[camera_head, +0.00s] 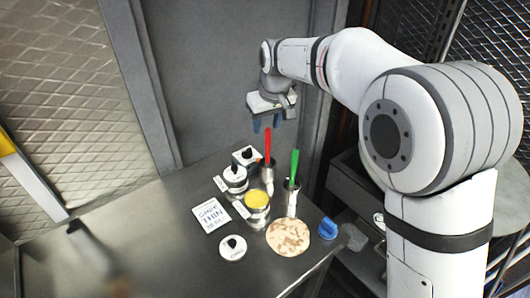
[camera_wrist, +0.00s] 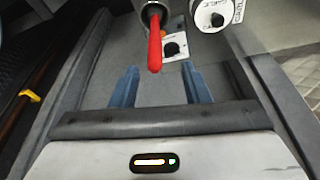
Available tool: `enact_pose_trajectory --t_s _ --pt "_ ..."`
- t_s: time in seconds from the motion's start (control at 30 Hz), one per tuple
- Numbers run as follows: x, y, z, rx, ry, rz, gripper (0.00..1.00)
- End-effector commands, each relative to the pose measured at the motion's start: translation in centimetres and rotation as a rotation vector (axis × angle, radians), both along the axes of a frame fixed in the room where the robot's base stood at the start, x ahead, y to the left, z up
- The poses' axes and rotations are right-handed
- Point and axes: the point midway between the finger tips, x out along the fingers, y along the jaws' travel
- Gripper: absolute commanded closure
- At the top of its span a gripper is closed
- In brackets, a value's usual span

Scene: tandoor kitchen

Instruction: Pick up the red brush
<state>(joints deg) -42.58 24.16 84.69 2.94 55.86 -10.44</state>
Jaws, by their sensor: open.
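The red brush (camera_head: 267,148) stands upright, handle up, in a metal cup (camera_head: 267,178) at the back of the table group. In the wrist view the red handle (camera_wrist: 155,45) points toward the camera, at top centre, beyond the fingertips. My gripper (camera_head: 267,122) is above and behind the brush in the head view, with its blue fingers apart. In the wrist view the gripper (camera_wrist: 160,75) is open, with nothing between its fingers. The brush's lower end is hidden in the cup.
A green brush (camera_head: 294,165) stands in another cup just right. Near it are a yellow-topped can (camera_head: 258,199), white-lidded containers (camera_head: 235,178), a white label card (camera_head: 211,215), a round speckled board (camera_head: 288,236) and a blue object (camera_head: 328,228).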

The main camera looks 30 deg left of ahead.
Motion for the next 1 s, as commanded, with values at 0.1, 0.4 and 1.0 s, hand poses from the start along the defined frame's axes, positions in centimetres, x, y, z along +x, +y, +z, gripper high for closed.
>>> enact_pose_trajectory --t_s 0.1,0.4,1.0 --pt "0.2 0.1 -1.3 -0.002 0.002 -0.001 0.57" --pt "1.2 0.3 -5.4 -0.002 0.002 -0.002 0.57" --pt "1.5 0.5 -6.4 0.0 0.0 -0.004 0.77"
